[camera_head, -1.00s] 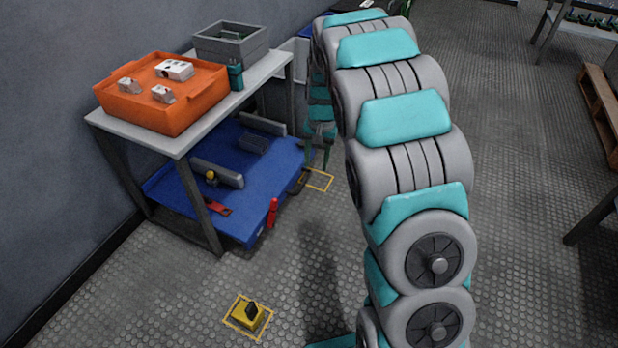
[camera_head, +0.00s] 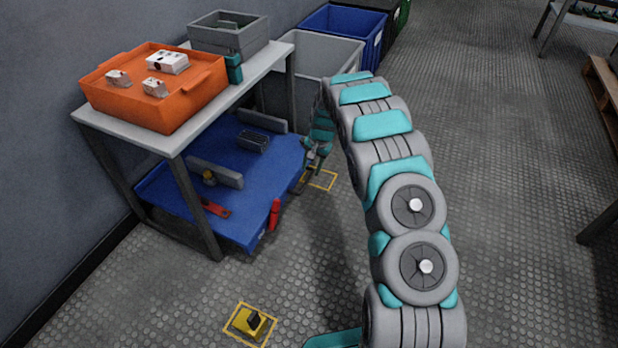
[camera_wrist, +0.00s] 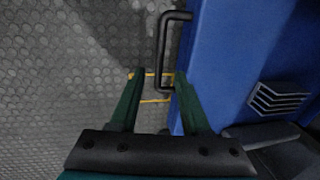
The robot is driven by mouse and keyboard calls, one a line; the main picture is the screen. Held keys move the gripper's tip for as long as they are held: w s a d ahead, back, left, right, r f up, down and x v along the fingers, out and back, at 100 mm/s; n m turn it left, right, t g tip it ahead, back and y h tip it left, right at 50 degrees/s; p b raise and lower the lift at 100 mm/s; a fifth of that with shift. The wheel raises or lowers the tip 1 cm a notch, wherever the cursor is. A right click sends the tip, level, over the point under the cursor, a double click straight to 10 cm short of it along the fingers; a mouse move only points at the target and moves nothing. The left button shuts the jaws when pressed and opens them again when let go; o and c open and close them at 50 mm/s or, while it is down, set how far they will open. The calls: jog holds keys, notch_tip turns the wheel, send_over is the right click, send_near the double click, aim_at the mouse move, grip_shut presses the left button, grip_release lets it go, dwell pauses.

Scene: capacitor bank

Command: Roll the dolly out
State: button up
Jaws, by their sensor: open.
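The blue dolly (camera_head: 262,165) stands on the floor under the grey table, its right end sticking out. It carries grey parts, a red piece and a red upright peg (camera_head: 274,214) at its near corner. Its black handle (camera_wrist: 163,45) is a bar on the end facing the open floor, small and partly hidden in the head view (camera_head: 297,184). My gripper (camera_wrist: 158,78) is open and empty at that end. In the wrist view the handle's near end appears between the fingertips, the right finger overlapping the dolly's edge. I cannot tell whether they touch.
A yellow block (camera_head: 251,321) sits in a yellow floor square at the front. Another yellow square (camera_head: 322,180) lies by the handle. The table (camera_head: 180,140) holds an orange tray (camera_head: 155,98) and a grey bin (camera_head: 230,35).

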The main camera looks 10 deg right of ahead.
aim_at(308, 180)
jog(key=f, duration=0.4)
jog(key=a+f, duration=0.1)
jog(key=shift+w+f+b, duration=0.3)
jog(key=shift+f, duration=0.1)
grip_shut()
dwell(1.0)
